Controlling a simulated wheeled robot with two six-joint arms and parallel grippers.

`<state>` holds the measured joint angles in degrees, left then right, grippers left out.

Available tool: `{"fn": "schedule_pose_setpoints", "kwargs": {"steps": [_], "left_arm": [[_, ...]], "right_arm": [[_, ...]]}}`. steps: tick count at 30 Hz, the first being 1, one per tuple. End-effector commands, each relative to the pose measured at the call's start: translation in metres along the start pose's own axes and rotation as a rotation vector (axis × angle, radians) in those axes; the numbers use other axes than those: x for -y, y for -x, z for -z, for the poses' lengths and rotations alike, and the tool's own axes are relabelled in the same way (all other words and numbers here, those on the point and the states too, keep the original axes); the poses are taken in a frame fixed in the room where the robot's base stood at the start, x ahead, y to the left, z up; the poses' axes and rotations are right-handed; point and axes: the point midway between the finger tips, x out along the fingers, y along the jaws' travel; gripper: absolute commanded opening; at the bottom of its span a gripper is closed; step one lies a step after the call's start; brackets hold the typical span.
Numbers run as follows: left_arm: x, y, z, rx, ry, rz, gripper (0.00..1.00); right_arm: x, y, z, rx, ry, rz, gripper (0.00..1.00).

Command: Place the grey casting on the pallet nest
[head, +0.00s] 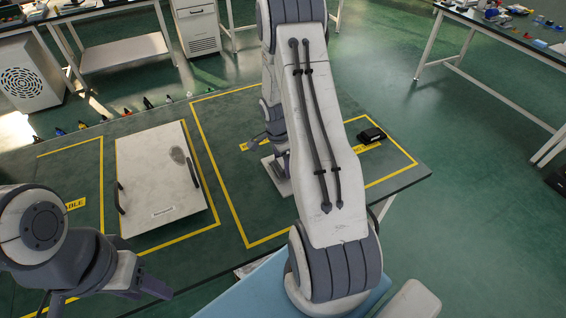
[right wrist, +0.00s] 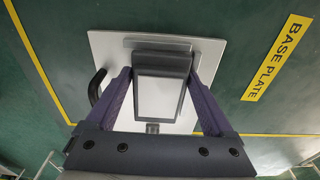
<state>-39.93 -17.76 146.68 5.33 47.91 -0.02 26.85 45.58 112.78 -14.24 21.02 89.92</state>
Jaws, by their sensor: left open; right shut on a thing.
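The grey casting (right wrist: 162,62), a dark grey block with a lighter flat face, sits between the purple fingers of my right gripper (right wrist: 157,82) in the right wrist view. The gripper is shut on it. Behind it in that view is a pale plate (right wrist: 103,44) with a black handle at its left; I cannot tell whether the casting touches it. In the head view my right arm hides most of this, and part of the pale plate (head: 270,170) shows below the right gripper (head: 272,145). My left gripper (head: 108,298) is open and empty at the lower left.
A large pale board (head: 150,170) with two black handles and a grey oval mark lies on the green table, left of my right arm. A small black item (head: 371,134) lies at the right. A yellow BASE PLATE label (right wrist: 278,57) and yellow lines mark the table.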

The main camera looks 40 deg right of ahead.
Motion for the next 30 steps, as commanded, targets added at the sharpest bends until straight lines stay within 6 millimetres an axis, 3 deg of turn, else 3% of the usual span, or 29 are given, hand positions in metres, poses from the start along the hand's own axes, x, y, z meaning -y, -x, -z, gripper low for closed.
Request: {"fn": "schedule_pose_setpoints", "kwargs": {"steps": [3, 4, 13, 18, 19, 30], "left_arm": [[0.000, -0.005, 0.000, 0.000, 0.000, 0.000, 0.50], [0.000, -0.004, 0.000, 0.000, 0.000, 0.000, 0.50], [0.000, -0.003, 0.000, 0.000, 0.000, 0.000, 0.50], [-0.001, 0.010, 0.001, 0.000, 0.000, 0.000, 0.50], [0.000, 0.004, 0.001, -0.001, 0.000, 0.000, 0.50], [0.000, -0.003, 0.000, 0.000, 0.000, 0.000, 0.50]], "right_arm": [[0.000, -0.006, -0.001, 0.000, 0.000, 0.001, 0.00], [0.000, -0.005, -0.001, 0.001, 0.000, -0.001, 0.98], [-0.001, -0.005, -0.001, 0.002, 0.001, -0.004, 1.00], [-0.001, 0.008, 0.000, 0.002, 0.001, -0.003, 1.00], [0.000, 0.011, 0.000, 0.000, 0.001, 0.001, 1.00], [0.001, 0.093, 0.000, -0.001, 0.000, 0.004, 1.00]]}}
